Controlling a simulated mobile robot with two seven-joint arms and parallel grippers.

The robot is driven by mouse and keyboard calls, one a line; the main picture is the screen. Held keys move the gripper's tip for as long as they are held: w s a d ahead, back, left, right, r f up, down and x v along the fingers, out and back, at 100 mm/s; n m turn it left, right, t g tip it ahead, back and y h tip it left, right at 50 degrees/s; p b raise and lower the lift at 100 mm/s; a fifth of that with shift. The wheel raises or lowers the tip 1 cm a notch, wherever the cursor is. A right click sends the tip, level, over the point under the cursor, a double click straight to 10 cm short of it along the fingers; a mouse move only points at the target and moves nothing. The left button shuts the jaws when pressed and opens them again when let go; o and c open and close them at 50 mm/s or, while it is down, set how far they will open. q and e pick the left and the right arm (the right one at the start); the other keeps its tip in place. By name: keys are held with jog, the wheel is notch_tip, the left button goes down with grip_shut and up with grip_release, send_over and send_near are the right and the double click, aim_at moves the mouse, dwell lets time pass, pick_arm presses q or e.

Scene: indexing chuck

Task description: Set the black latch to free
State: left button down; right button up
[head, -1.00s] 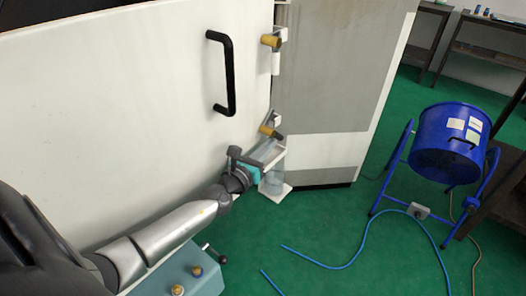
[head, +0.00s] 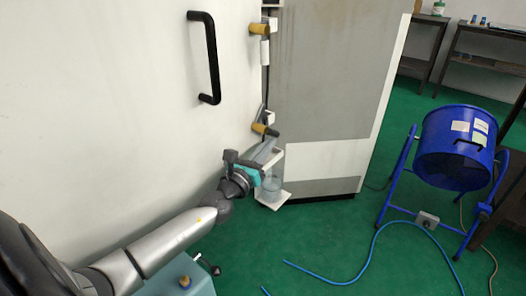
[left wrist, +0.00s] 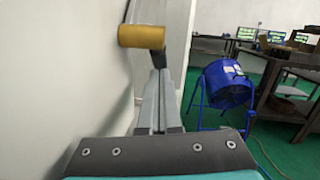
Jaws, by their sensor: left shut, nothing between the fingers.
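A yellow grip (head: 259,128) with a dark end sits low on the edge of the white panel. In the left wrist view, a yellow cylinder (left wrist: 141,36) with a dark stem is just beyond my fingertips, with a gap that I cannot judge. A lever with a black ball (head: 215,270) stands on a teal box at the bottom. I cannot tell which of these is the black latch. My left gripper (head: 268,153) is shut and empty, just below the lower yellow grip; its fingers also show in the left wrist view (left wrist: 158,85). My right gripper is not in view.
A black bar handle (head: 212,60) is on the white panel, with another yellow grip (head: 259,29) higher up. A blue drum fan (head: 455,148) and blue hose (head: 375,245) are on the green floor at right.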

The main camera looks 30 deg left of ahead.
pick_arm(q)
jog(key=shift+w+d+r, duration=0.1)
jog(key=shift+w+r, duration=0.15)
jog(key=shift+w, duration=0.3)
jog(key=shift+w+d+r, duration=0.1)
jog(key=shift+w+r, duration=0.15)
jog(key=shift+w, duration=0.3)
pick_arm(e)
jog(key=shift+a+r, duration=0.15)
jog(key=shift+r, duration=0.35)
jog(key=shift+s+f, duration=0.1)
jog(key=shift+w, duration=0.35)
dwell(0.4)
pick_arm(q)
jog(key=shift+f, duration=0.1)
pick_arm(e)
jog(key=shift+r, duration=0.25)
